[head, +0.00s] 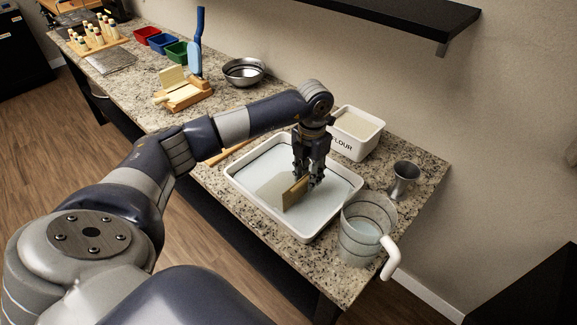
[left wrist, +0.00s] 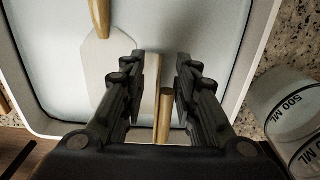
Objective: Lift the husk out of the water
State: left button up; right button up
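The white tray (head: 238,182) holds pale water. A flat, pale, tapering sheet (head: 271,188), seemingly the husk, lies in the water; it also shows left of the fingers in the left wrist view (left wrist: 98,62). My left gripper (head: 306,180) points down into the tray. Its fingers stand apart around a thin tan upright piece (left wrist: 151,85) and a round wooden end (left wrist: 166,115). Gaps show beside them, so I see no firm grip. The tan piece also shows in the head view (head: 295,193); whether it joins the sheet I cannot tell. My right gripper is out of view.
A clear measuring jug (head: 358,238) with a white handle stands close to the tray's right corner. A flour bin (head: 357,141) stands behind the tray, a metal cup (head: 404,178) to its right. A metal bowl (head: 243,71) and wooden stand (head: 184,96) are further left.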

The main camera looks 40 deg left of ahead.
aim_at(307, 192)
pick_arm(q)
jog(key=shift+s+f, duration=0.1)
jog(key=shift+f, duration=1.75)
grip_shut()
